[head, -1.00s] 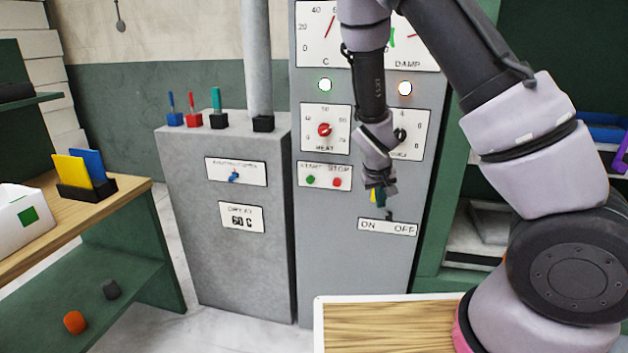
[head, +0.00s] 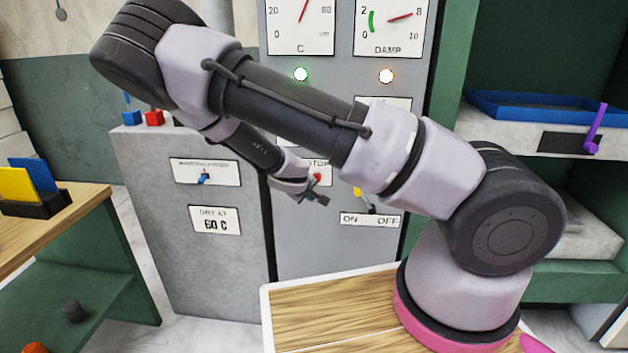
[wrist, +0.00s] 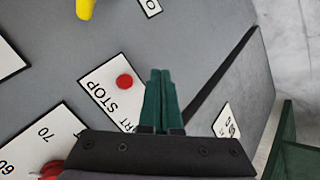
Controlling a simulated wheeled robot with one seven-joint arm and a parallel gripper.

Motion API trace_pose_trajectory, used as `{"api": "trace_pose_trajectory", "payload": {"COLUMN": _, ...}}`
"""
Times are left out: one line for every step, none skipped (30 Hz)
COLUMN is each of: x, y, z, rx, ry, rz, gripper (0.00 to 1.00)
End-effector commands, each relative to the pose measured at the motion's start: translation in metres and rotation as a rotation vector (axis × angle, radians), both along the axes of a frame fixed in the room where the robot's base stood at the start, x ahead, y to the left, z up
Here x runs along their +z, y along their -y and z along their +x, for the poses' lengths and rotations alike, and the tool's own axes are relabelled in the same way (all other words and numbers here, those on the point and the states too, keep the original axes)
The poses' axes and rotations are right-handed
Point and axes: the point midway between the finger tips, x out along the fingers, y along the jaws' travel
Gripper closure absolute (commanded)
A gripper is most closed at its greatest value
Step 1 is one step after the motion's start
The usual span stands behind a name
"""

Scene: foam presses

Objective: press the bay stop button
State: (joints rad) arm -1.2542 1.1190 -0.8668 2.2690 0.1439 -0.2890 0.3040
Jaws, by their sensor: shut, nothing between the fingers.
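The red stop button (wrist: 124,82) sits on a white plate marked STOP on the grey press front. It also shows in the head view (head: 317,176), just above my gripper. My gripper (wrist: 161,72) is shut and empty, its dark green fingers together. In the wrist view the fingertips lie to the right of the red button, apart from it in the picture. I cannot tell how far they are from the panel. The fingers and gripper body cover part of the plate, and the green start button is hidden. In the head view my gripper (head: 318,201) is partly hard to make out.
An ON/OFF plate (head: 370,220) with a yellow-tipped lever (head: 357,191) is below right of the stop button. A grey cabinet (head: 150,250) with a DRY AT 60 C label stands left. A blue tray (head: 545,105) lies on the right shelf.

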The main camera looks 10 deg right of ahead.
Motion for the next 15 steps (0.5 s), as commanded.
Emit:
{"api": "trace_pose_trajectory", "payload": {"x": 0.000, "y": 0.000, "z": 0.000, "rx": 0.000, "ry": 0.000, "rz": 0.000, "gripper": 1.00}}
{"api": "trace_pose_trajectory", "payload": {"x": 0.000, "y": 0.000, "z": 0.001, "rx": -0.001, "ry": 0.000, "rz": 0.000, "gripper": 1.00}}
{"api": "trace_pose_trajectory", "payload": {"x": 0.000, "y": 0.001, "z": 0.002, "rx": -0.001, "ry": 0.000, "rz": 0.000, "gripper": 1.00}}
{"api": "trace_pose_trajectory", "payload": {"x": 0.000, "y": 0.001, "z": 0.003, "rx": -0.001, "ry": 0.000, "rz": 0.000, "gripper": 1.00}}
{"api": "trace_pose_trajectory", "payload": {"x": 0.000, "y": 0.002, "z": 0.005, "rx": -0.001, "ry": 0.000, "rz": 0.000, "gripper": 1.00}}
{"api": "trace_pose_trajectory", "payload": {"x": 0.000, "y": 0.003, "z": 0.008, "rx": -0.001, "ry": 0.000, "rz": 0.000, "gripper": 1.00}}
{"api": "trace_pose_trajectory", "payload": {"x": 0.000, "y": 0.004, "z": 0.010, "rx": -0.002, "ry": -0.001, "rz": 0.000, "gripper": 1.00}}
{"api": "trace_pose_trajectory", "payload": {"x": 0.000, "y": 0.005, "z": 0.013, "rx": -0.003, "ry": -0.001, "rz": 0.001, "gripper": 1.00}}
{"api": "trace_pose_trajectory", "payload": {"x": 0.000, "y": 0.007, "z": 0.018, "rx": -0.003, "ry": 0.000, "rz": 0.001, "gripper": 1.00}}
{"api": "trace_pose_trajectory", "payload": {"x": 0.000, "y": 0.008, "z": 0.022, "rx": -0.003, "ry": 0.000, "rz": 0.001, "gripper": 1.00}}
{"api": "trace_pose_trajectory", "payload": {"x": 0.000, "y": 0.010, "z": 0.026, "rx": -0.005, "ry": -0.001, "rz": 0.002, "gripper": 1.00}}
{"api": "trace_pose_trajectory", "payload": {"x": 0.000, "y": 0.012, "z": 0.032, "rx": -0.004, "ry": -0.001, "rz": 0.000, "gripper": 1.00}}
{"api": "trace_pose_trajectory", "payload": {"x": 0.000, "y": 0.012, "z": 0.036, "rx": -0.003, "ry": 0.000, "rz": 0.001, "gripper": 1.00}}
{"api": "trace_pose_trajectory", "payload": {"x": 0.000, "y": 0.014, "z": 0.040, "rx": -0.005, "ry": -0.001, "rz": 0.002, "gripper": 1.00}}
{"api": "trace_pose_trajectory", "payload": {"x": 0.000, "y": 0.016, "z": 0.046, "rx": -0.005, "ry": -0.001, "rz": 0.002, "gripper": 1.00}}
